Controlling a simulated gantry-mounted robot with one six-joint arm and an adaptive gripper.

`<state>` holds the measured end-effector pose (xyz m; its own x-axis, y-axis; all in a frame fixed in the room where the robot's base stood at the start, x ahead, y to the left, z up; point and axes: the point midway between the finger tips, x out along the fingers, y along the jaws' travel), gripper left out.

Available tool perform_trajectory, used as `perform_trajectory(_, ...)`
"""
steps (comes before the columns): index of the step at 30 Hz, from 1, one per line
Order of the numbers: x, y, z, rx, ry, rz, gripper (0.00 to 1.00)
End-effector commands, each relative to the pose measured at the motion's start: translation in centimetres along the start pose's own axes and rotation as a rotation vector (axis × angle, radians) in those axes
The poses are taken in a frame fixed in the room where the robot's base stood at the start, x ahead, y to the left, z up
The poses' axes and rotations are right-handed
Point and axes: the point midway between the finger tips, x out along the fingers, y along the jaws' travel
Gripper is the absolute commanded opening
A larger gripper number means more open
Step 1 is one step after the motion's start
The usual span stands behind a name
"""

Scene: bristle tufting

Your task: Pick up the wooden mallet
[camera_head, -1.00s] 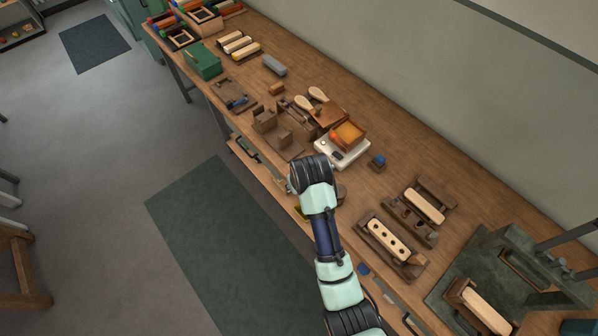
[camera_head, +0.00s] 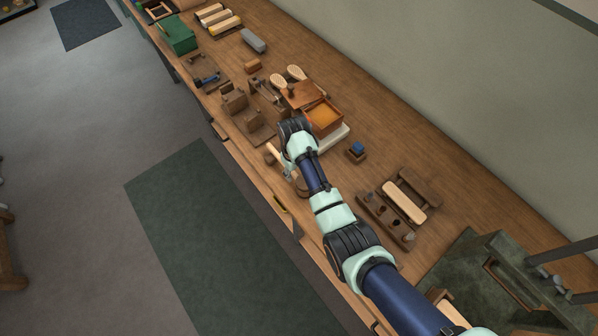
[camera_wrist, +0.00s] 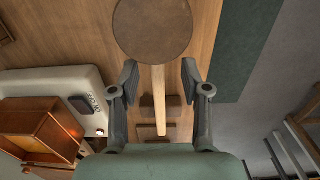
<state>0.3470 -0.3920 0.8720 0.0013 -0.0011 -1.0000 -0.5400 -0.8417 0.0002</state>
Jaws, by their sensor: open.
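The wooden mallet's pale handle (camera_wrist: 160,100) runs between my open fingers in the wrist view, with clearance on both sides. A round brown disc (camera_wrist: 154,25), which looks like the mallet's head, lies beyond the fingertips at the top. In the head view, the handle end (camera_head: 272,152) shows left of my wrist near the bench's front edge, and the brown disc (camera_head: 302,188) is partly hidden by my arm. My gripper (camera_wrist: 160,88) is open and empty; it also shows, partly hidden, in the head view (camera_head: 287,170). Its height above the handle is unclear.
Brown wooden fixtures (camera_head: 245,112) lie farther along the bench. A small blue-topped block (camera_head: 357,151) and a peg rack (camera_head: 385,220) are to the right. Bare bench lies behind.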

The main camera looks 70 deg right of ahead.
Motion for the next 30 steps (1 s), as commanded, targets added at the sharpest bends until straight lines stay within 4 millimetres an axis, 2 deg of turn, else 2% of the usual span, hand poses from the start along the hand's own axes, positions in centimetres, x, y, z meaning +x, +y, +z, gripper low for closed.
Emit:
perform_trajectory(1,1.3,0.1,0.3,0.001,-0.005,-0.001,0.47)
perform_trajectory(3,2.6,0.3,0.5,0.001,-0.005,-0.001,0.47)
perform_trajectory(6,3.9,0.2,0.4,0.000,-0.003,-0.001,0.47)
perform_trajectory(14,4.2,0.2,0.3,0.000,-0.001,0.000,0.47)
perform_trajectory(23,4.2,0.2,0.3,0.000,-0.001,0.000,0.00)
perform_trajectory(30,4.2,0.2,0.3,0.000,0.000,0.000,0.00)
